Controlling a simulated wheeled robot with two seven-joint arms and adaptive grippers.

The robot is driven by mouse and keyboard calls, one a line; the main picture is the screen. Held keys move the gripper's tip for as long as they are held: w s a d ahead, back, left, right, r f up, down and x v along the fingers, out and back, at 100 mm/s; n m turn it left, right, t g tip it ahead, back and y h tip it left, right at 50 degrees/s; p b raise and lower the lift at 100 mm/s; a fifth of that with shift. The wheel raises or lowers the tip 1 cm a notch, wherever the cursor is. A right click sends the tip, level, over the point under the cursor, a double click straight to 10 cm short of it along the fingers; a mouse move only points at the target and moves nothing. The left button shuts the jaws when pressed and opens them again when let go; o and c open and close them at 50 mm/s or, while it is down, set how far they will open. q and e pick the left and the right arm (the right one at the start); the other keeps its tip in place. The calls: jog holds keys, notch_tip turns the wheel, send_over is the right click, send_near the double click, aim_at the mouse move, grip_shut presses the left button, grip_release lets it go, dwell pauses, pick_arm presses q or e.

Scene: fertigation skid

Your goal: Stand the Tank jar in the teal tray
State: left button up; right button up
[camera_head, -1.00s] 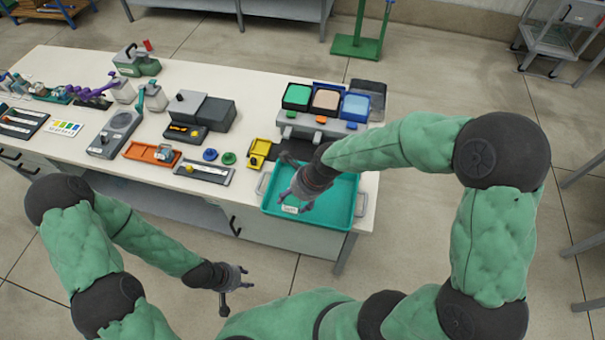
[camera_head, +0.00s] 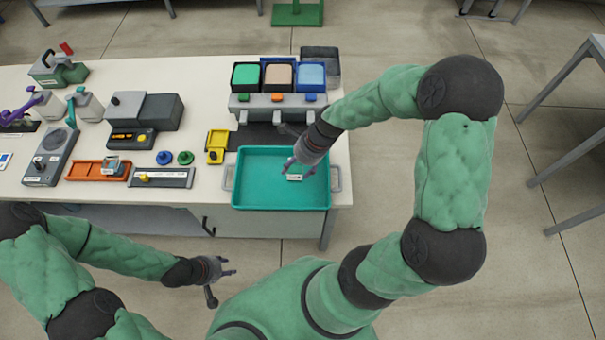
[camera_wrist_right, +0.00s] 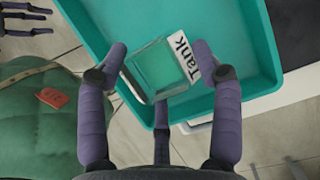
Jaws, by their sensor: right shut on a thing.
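The Tank jar (camera_wrist_right: 158,72) is a clear, square-sided jar with a white "Tank" label. In the wrist view it sits between the fingers of my right gripper (camera_wrist_right: 161,62), which is shut on it. In the head view my right gripper (camera_head: 294,166) and the jar's label (camera_head: 295,177) are over the teal tray (camera_head: 250,195), right of its middle. The tray also fills much of the wrist view (camera_wrist_right: 235,50). I cannot tell whether the jar's base touches the tray floor. My left gripper (camera_head: 224,272) is open and empty, in front of the bench.
Behind the tray stands a grey rack (camera_head: 278,103) with green, tan and blue bins. A yellow holder (camera_head: 216,147) and blue and green knobs (camera_head: 175,157) lie left of the tray. Tray handles (camera_head: 335,179) stick out at both sides. The tray floor around the jar looks clear.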

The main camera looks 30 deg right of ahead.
jog(key=shift+s+d+f+b, duration=0.1)
jog(key=shift+d+f+b, duration=0.3)
jog(key=shift+d+f, duration=0.6)
notch_tip(320, 180, down, 3)
jog(key=shift+f+b, duration=0.2)
jog(key=shift+b, duration=0.65)
jog(key=shift+r, duration=0.1)
jog(key=o, duration=1.2)
jog(key=shift+o, duration=0.2)
jog(key=p+v, duration=0.3)
jog(key=v, duration=0.9)
jog(key=shift+p, duration=0.4)
